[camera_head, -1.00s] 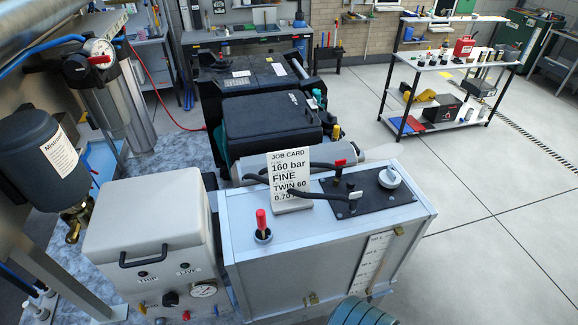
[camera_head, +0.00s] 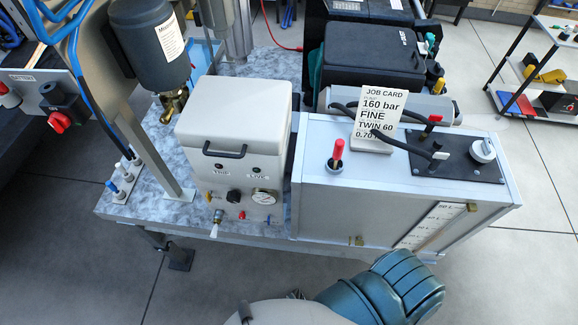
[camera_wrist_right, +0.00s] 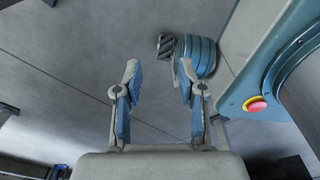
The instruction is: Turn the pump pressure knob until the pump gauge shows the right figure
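In the head view a pale box-shaped pump unit (camera_head: 234,118) stands on the mottled bench. Its front panel carries a round gauge (camera_head: 264,197) at the right, too small to read, and a black knob (camera_head: 233,196) left of it. A job card (camera_head: 379,115) reading 160 bar, FINE, TWIN 60 stands on the metal tank to the right. My right gripper (camera_wrist_right: 157,88) shows in the right wrist view, open and empty over the floor, away from the panel. My left gripper is not in view.
The metal tank (camera_head: 335,211) with a red-handled lever (camera_head: 337,153) stands right of the pump unit. A brass valve (camera_head: 217,219) juts from the panel's lower left. A dark filter bowl (camera_head: 149,45) hangs above left. Floor in front is clear.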

